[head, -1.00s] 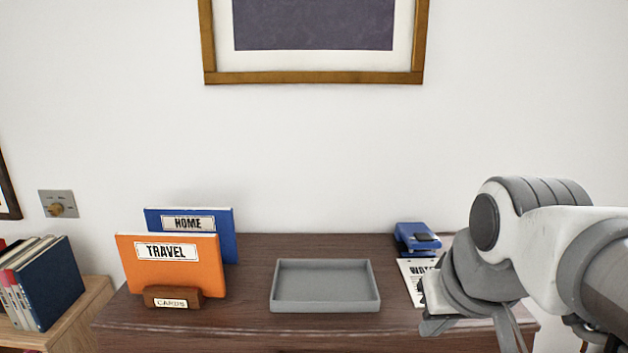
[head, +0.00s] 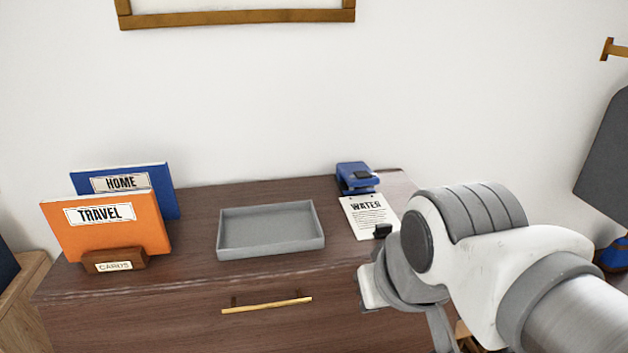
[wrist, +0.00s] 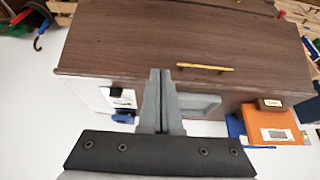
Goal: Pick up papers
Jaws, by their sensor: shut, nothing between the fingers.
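The papers (head: 366,215), a white sheet headed "WATER" with a black clip (head: 382,231) at its lower corner, lie flat on the right part of the brown cabinet top. They also show in the wrist view (wrist: 128,100), left of my fingers. My gripper (wrist: 160,72) is shut and empty, with both fingers together. It is in front of the cabinet and apart from the papers. In the head view my arm hides the gripper's fingers.
A grey empty tray (head: 222,246) sits mid-cabinet. A blue stapler-like tool (head: 356,178) stands right behind the papers. Orange "TRAVEL" (head: 110,228) and blue "HOME" (head: 166,190) folders stand at left with a "CARDS" holder (head: 114,262). A gold handle (head: 266,306) sticks out in front.

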